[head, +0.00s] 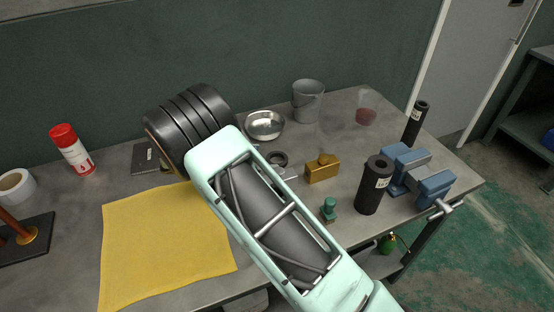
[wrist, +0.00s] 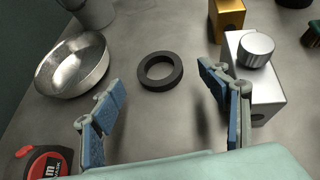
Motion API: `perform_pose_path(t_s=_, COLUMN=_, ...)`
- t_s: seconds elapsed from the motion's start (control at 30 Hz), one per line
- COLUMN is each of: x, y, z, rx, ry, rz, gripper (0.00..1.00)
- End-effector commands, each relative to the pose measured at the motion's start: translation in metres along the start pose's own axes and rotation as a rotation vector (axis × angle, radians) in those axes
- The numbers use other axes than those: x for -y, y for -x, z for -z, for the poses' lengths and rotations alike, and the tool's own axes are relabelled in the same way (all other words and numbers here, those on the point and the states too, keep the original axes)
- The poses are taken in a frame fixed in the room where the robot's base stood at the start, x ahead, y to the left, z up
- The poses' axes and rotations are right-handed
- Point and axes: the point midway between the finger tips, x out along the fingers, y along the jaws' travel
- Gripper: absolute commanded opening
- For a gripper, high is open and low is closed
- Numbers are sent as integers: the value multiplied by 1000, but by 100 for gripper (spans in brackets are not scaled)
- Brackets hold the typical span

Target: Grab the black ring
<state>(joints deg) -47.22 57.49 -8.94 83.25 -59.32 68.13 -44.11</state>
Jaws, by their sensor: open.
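The black ring (wrist: 161,86) lies flat on the grey bench in the wrist view. It also shows in the head view (head: 281,154), right of my arm and below the metal bowl. My gripper (wrist: 160,78) is open, with its blue-padded fingers spread wide on the left and right of the picture. The ring appears between and a little beyond the fingertips, with a gap on both sides. Nothing is between the pads. In the head view my arm hides the gripper.
A silver block with a knob (wrist: 264,97) stands close by the right finger. A metal bowl (wrist: 72,68) and a red tape measure (wrist: 45,162) are at left. A brass block (head: 322,173), bucket (head: 308,102), black cylinder (head: 371,190) and blue vise (head: 400,165) share the bench.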

Motion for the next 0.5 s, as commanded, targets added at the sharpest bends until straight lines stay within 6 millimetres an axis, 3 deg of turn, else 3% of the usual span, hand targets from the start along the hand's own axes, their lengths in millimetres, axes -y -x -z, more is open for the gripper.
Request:
perform_pose_path(t_s=0.33, x=-2, y=-44, z=3, rx=1, ry=-1, rz=3, gripper=69)
perform_pose_path(t_s=0.5, x=-3, y=-51, z=3, rx=0, ry=-3, rz=0, gripper=69)
